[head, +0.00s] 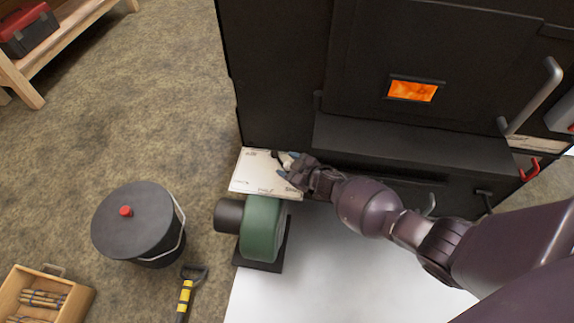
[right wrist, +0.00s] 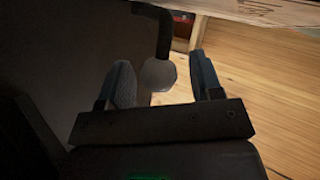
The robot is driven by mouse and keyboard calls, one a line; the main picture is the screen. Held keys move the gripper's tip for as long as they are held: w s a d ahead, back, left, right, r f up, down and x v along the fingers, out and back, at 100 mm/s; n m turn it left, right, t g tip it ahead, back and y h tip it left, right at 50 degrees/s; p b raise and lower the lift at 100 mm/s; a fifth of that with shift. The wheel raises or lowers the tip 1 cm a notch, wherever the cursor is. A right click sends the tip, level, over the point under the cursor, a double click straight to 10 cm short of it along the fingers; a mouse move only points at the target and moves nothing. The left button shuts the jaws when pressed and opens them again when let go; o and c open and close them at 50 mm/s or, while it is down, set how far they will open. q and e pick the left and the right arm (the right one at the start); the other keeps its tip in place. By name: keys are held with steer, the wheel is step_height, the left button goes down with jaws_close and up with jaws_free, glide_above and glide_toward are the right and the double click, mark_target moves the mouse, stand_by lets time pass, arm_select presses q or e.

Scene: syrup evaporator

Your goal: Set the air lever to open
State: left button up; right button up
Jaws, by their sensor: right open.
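The air lever has a dark rod and a pale rounded knob (right wrist: 158,74). It sits by the cream marked plate (head: 262,177) on the lower left front of the black evaporator (head: 285,75). The marks on the plate are too small to read. My right gripper (head: 286,161) is at the plate's upper edge and covers much of the lever. In the right wrist view, the right gripper (right wrist: 160,82) is open, with one blue-grey finger on each side of the knob. I cannot tell whether either finger touches it. My left gripper is not in view.
A green blower (head: 262,228) stands just below the plate. A black lidded bucket (head: 135,218), a yellow-handled tool (head: 185,294) and a wooden box (head: 22,291) are on the floor at left. A wooden bench (head: 62,48) holds a red toolbox (head: 28,28). Floor between is clear.

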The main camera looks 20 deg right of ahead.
steer(key=shift+w+a, duration=0.1)
steer(key=shift+w, duration=0.1)
jaws_close()
steer(key=shift+a+m+h, duration=0.4)
steer(key=shift+h, duration=0.1)
steer(key=shift+a+m+t+h, duration=0.25)
steer(key=shift+m+t+h, duration=0.05)
steer(key=shift+h, duration=0.1)
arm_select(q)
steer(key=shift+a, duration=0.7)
arm_select(e)
jaws_free()
